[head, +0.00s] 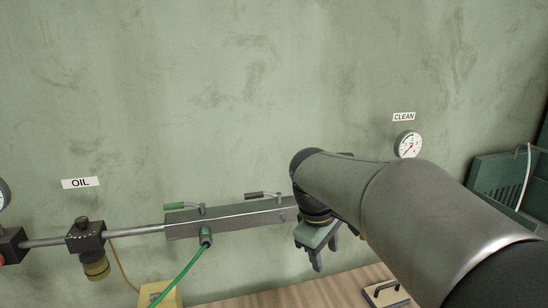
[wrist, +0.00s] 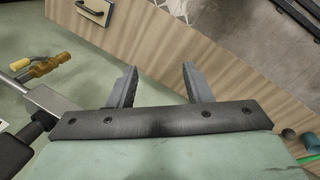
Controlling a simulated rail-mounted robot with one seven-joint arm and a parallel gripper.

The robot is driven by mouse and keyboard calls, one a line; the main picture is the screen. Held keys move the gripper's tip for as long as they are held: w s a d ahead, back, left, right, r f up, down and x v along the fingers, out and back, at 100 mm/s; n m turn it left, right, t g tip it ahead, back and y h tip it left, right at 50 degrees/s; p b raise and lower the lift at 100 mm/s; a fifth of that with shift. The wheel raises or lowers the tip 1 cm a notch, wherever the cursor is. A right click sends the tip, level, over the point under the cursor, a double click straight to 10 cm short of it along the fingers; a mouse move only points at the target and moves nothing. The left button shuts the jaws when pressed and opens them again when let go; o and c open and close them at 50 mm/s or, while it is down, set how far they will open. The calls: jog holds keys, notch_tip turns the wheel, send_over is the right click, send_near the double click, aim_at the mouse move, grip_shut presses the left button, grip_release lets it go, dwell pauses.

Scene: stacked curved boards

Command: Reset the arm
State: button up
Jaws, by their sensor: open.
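My gripper (head: 317,258) hangs at the end of my grey arm, right of the middle in the head view. It points down in front of the green wall, at the right end of the metal manifold bar (head: 235,217). In the wrist view my gripper (wrist: 162,85) shows two dark fingers spread apart with nothing between them. A wooden surface shows beyond the fingertips. My arm hides part of the wall and of the bar's right end in the head view.
The bar has a green-handled valve (head: 185,206), a dark-handled valve (head: 265,195) and a green hose (head: 190,268). A gauge (head: 408,144) sits under a CLEAN label. A green louvred box (head: 498,188) is at right. A wooden worktop (head: 300,292) lies below.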

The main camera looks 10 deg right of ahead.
jog(key=s+a+f+m+y, duration=0.1)
jog(key=s+a+f+m, duration=0.1)
jog(key=s+f, duration=0.4)
jog(key=s+a+f+m+y+b, duration=0.1)
jog(key=s+a+f+m, duration=0.2)
jog(key=s, duration=0.8)
notch_tip(320, 180, down, 4)
jog(key=m, duration=0.2)
jog(key=shift+s+a+r+m+y, duration=0.2)
jog(key=shift+a+m+y, duration=0.1)
jog(key=shift+y, duration=0.1)
